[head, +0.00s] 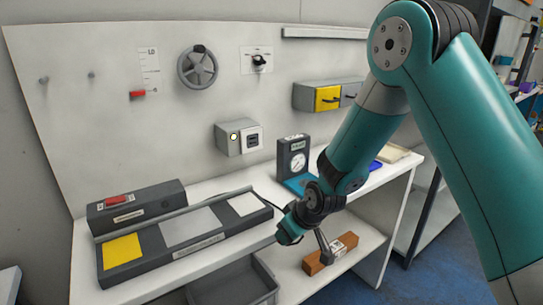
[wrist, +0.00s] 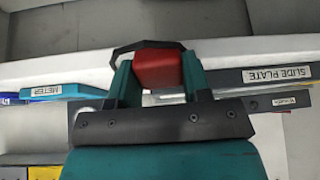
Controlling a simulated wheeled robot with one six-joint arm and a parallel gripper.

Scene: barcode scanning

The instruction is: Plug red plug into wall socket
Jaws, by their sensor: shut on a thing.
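My gripper (wrist: 157,78) is shut on a red block, the red plug (wrist: 156,66), which sits between its two teal fingers in the wrist view. A dark cord-like strip (wrist: 124,50) bends beside the plug. In the head view my gripper (head: 288,235) hangs low in front of the bench's front edge; the plug cannot be made out there. The likely wall socket (head: 252,140) is a dark-framed face on a grey box on the upright panel, beside a lit round lamp (head: 233,137). The gripper is well below and apart from it.
The slide plate unit (head: 190,228), with yellow, grey and white plates, lies on the bench. A dark meter stand (head: 293,160) stands behind my arm. A grey bin (head: 236,285) and a brown labelled block (head: 330,256) are lower down.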

